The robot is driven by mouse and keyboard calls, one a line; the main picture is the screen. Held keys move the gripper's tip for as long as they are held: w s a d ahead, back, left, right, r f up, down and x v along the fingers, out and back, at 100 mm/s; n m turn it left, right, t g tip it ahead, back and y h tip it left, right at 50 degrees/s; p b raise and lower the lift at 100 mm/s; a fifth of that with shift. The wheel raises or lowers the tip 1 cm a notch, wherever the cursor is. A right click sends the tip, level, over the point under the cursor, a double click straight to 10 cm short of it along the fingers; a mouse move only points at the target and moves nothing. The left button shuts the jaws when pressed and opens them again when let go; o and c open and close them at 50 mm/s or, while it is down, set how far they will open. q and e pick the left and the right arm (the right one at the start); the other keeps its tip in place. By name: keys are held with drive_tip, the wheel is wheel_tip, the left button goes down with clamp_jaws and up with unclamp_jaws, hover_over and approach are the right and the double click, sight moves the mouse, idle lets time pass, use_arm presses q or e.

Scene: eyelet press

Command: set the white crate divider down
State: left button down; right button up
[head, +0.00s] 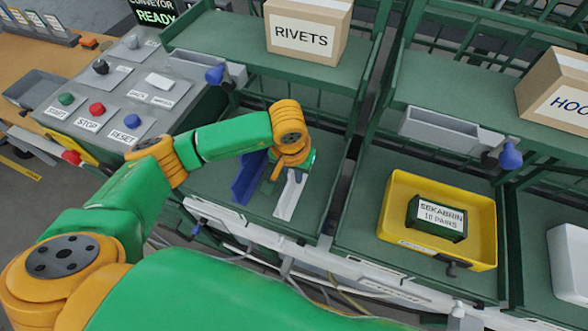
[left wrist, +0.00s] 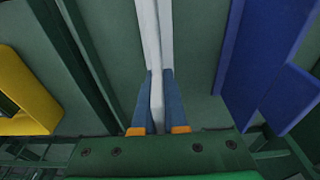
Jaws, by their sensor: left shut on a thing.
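The white crate divider (head: 287,200) is a long, narrow white strip over the green shelf in the middle of the head view. My left gripper (head: 296,176) is shut on it from above. In the left wrist view the white divider (left wrist: 152,35) runs up between the two blue-grey fingers of the gripper (left wrist: 157,85). I cannot tell whether its underside touches the shelf. A blue divider (head: 248,178) stands just left of it in the head view, apart from it. The blue divider also shows at right in the left wrist view (left wrist: 262,55). My right gripper is not in view.
A yellow bin (head: 396,205) with a dark green labelled box (head: 436,219) sits on the shelf to the right. A RIVETS carton (head: 308,30) stands on the upper shelf. A control panel (head: 110,95) with coloured buttons is at left.

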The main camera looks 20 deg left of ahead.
use_arm(q)
drive_tip(key=shift+s+f, duration=0.1)
drive_tip(key=c, duration=1)
unclamp_jaws()
drive_tip(key=shift+o, duration=0.2)
drive_tip(key=shift+r, duration=0.4)
drive_tip(key=r, duration=0.3)
drive_tip(key=s+r+b, duration=0.1)
drive_tip(key=r, duration=0.3)
drive_tip(key=r+b, duration=0.1)
drive_tip(key=r, duration=0.2)
drive_tip(key=shift+s+r, duration=0.15)
drive_tip(key=shift+s, duration=0.1)
drive_tip(key=shift+s+r, duration=0.15)
drive_tip(key=shift+r, duration=0.45)
